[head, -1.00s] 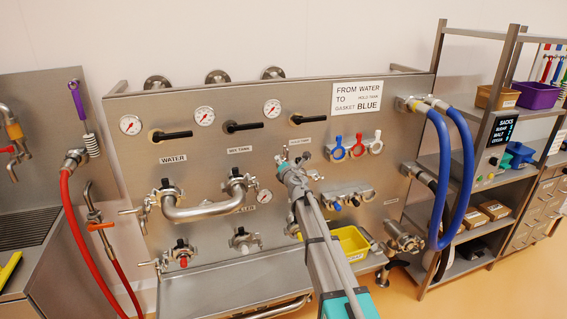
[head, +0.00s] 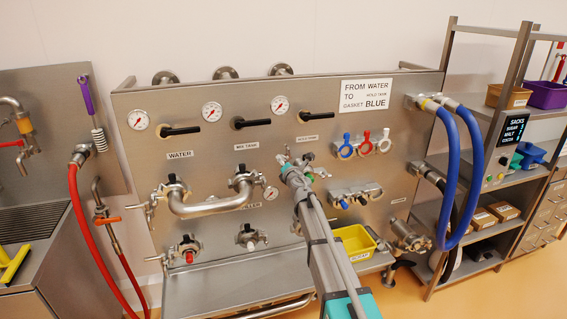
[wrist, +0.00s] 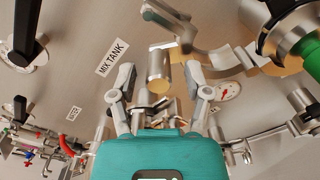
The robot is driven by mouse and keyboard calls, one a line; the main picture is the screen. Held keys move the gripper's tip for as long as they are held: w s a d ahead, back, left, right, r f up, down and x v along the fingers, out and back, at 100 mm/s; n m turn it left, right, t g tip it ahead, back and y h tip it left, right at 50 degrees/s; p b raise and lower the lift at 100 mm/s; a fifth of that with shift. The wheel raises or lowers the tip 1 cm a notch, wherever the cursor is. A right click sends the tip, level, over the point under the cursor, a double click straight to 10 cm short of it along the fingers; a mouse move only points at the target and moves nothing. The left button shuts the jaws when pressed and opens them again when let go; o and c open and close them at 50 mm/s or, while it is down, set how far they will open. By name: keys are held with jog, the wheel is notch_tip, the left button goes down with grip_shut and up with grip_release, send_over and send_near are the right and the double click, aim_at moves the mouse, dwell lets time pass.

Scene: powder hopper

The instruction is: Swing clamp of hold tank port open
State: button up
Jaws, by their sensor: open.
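My gripper (head: 290,163) is in front of the panel, just below the hold tank label (head: 307,138). It hides much of the hold tank port in the head view. In the wrist view my gripper (wrist: 158,88) has its two fingers spread, with nothing clearly held. A short metal cylinder shows between and beyond the fingertips; contact cannot be told. Bent metal clamp parts (wrist: 190,42) lie just past the fingers. A round metal fitting with a green part (wrist: 296,38), apparently the hold tank port, is at the upper right. I cannot tell how far the clamp is swung.
A bent steel pipe (head: 212,204) joins the water and mix tank ports, left of my gripper. Blue, red and white clamps (head: 364,146) hang to the right. A yellow bin (head: 355,242) sits below. Blue hoses (head: 470,170) loop at the panel's right side.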

jog(key=v, duration=0.8)
